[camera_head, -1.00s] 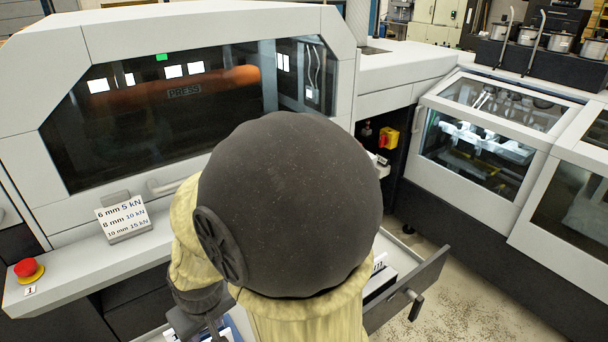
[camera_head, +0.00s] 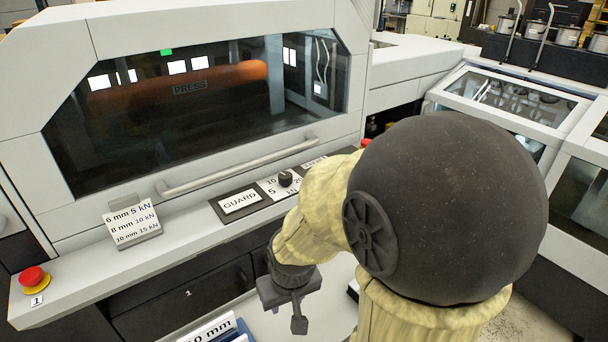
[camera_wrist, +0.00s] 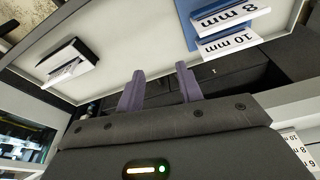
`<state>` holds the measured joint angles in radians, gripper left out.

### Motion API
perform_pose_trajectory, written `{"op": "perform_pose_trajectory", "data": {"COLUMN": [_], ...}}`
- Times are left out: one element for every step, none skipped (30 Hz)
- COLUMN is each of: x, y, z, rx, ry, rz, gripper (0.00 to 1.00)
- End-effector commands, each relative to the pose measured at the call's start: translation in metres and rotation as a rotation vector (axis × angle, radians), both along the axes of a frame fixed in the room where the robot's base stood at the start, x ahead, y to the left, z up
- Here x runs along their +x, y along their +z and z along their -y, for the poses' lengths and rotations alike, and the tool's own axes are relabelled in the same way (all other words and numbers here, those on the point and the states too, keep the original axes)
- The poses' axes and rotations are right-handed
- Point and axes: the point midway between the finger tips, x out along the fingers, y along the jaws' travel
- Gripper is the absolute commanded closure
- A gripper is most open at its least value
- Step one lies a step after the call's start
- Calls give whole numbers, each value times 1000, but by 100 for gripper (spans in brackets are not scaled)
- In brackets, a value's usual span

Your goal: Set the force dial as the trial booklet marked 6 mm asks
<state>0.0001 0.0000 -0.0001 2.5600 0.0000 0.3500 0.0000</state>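The force dial (camera_head: 286,178) is a black knob on a white plate with numbers such as 5, 10 and 20, on the press ledge. Its exact pointer direction is too small to tell. A card (camera_head: 132,222) left of it reads 6 mm 5 kN, 8 mm 10 kN, 10 mm 15 kN; part of it shows in the wrist view (camera_wrist: 297,150). My gripper (camera_wrist: 160,88) is open and empty, its two fingers apart. No booklet marked 6 mm is visible.
A black holder (camera_wrist: 70,60) stands at the other side. A GUARD plate (camera_head: 240,201), a long handle (camera_head: 240,167) and a red stop button (camera_head: 32,277) are nearby.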

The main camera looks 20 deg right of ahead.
Motion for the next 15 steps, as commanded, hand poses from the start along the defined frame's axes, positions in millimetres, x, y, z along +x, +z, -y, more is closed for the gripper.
{"op": "perform_pose_trajectory", "data": {"x": [0, 0, 0, 0, 0, 0, 0, 0, 0, 0, 0, 0, 1, 3, 6], "y": [0, 0, 0, 0, 0, 0, 0, 0, 0, 0, 0, 0, -1, -1, -3], "z": [0, 0, 0, 0, 0, 0, 0, 0, 0, 0, 0, 0, 0, 0, 0], "rx": [0, 0, 0, 0, 0, 0, 0, 0, 0, 0, 0, 0, 2, 3, 7], "ry": [0, 0, 0, 0, 0, 0, 0, 0, 0, 0, 0, -1, -4, -9, -19], "rz": [0, 0, 0, 0, 0, 0, 0, 0, 0, 0, 0, 1, 3, 7, 13], "gripper": [64, 64, 64, 64, 64, 64, 64, 64, 64, 64, 58, 50, 44, 40, 40]}}
